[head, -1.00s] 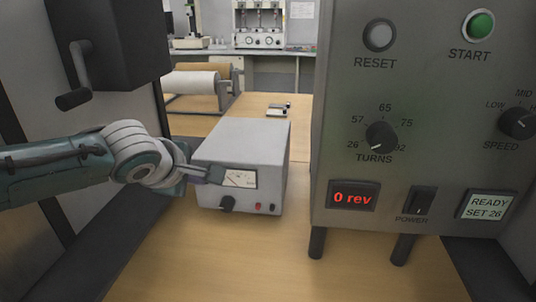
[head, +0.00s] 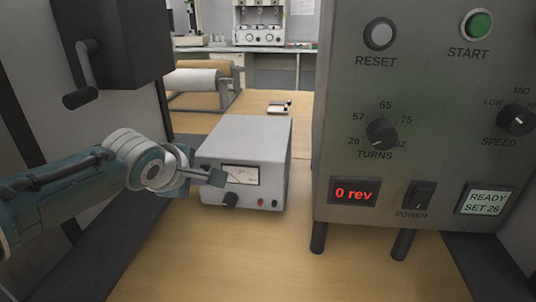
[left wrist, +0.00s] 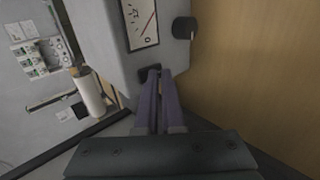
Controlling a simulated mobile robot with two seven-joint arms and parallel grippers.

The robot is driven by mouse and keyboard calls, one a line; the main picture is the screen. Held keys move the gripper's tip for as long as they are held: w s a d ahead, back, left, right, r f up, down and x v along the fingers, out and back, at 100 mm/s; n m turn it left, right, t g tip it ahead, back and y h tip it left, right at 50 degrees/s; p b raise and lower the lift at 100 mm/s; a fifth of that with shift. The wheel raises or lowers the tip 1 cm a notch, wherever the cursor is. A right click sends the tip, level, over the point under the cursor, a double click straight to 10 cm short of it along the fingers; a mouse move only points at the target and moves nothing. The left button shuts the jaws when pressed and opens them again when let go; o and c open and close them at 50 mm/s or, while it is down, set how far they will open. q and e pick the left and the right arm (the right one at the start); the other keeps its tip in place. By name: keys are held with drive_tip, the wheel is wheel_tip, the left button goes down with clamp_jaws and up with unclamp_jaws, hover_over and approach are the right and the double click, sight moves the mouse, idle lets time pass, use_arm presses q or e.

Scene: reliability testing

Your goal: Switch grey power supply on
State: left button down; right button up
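The grey power supply (head: 262,142) stands on the wooden bench in the head view. Its front has a meter (head: 241,175), a black knob (head: 230,200) and small red and dark terminals. My left gripper (head: 217,178) is at the left part of that front, beside the meter. In the left wrist view its two purple fingers (left wrist: 160,72) lie close together with nothing visible held between them. Their tips are at a small dark part, apparently a switch (left wrist: 148,72), below the meter (left wrist: 140,22). The tips partly cover it, so contact and its position cannot be told. My right gripper is out of view.
A large grey control panel (head: 420,105) with knobs, buttons and a "0 rev" display stands close on the right. A dark box with a crank (head: 88,65) is at the upper left. A paper roll (head: 195,80) lies behind. The bench in front is clear.

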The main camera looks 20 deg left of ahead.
use_arm(q)
drive_tip(key=shift+s+f, duration=0.25)
drive_tip(key=shift+f, duration=0.25)
drive_tip(key=shift+s+f, duration=0.2)
drive_tip(key=shift+f, duration=0.25)
drive_tip(key=shift+w+d+b, duration=0.1)
drive_tip(key=shift+w+b, duration=0.2)
drive_tip(key=shift+b, duration=0.15)
drive_tip(key=shift+w+r+t, duration=0.35)
drive_tip(key=shift+r+t, duration=0.25)
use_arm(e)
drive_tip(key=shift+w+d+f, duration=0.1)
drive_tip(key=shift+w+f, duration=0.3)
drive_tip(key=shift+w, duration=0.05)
